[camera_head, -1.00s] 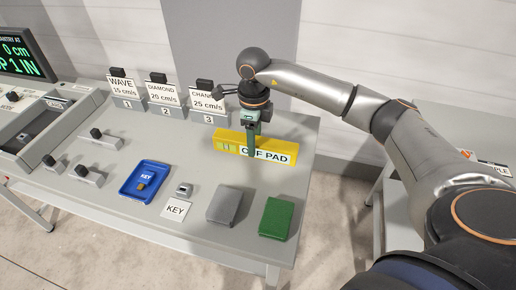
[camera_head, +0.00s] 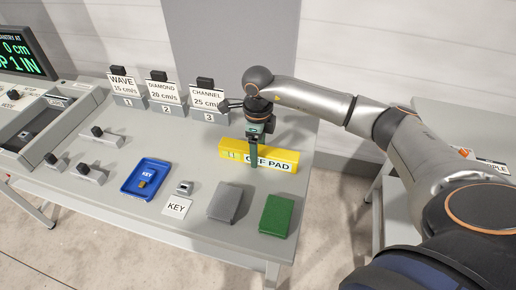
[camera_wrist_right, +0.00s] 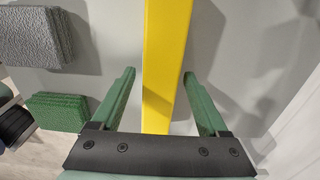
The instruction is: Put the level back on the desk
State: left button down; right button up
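The yellow level (camera_head: 286,157) lies along the right part of the grey desk (camera_head: 190,228), with the words OFF PAD showing on its front side. It appears to rest on the desktop. My right gripper (camera_head: 254,160) is over its middle, pointing down. In the right wrist view the level (camera_wrist_right: 163,70) runs between the two green fingers of the right gripper (camera_wrist_right: 158,95). The fingers are spread wider than the level, with a clear gap at the left finger and little gap at the right tip. My left gripper is not in view.
A grey block (camera_head: 224,205) and a green block (camera_head: 276,215) lie in front of the level. A blue key tray (camera_head: 150,180) is farther left. Card holders marked WAVE, DIAMOND and CHANNEL (camera_head: 208,100) stand behind to the left. The desk's right edge is close.

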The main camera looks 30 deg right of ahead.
aim_at(259, 149)
jog(key=shift+r, duration=0.1)
jog(key=shift+r, duration=0.2)
notch_tip(259, 149, up, 12)
jog(key=b, duration=0.1)
jog(key=shift+f, duration=0.15)
dwell(0.7)
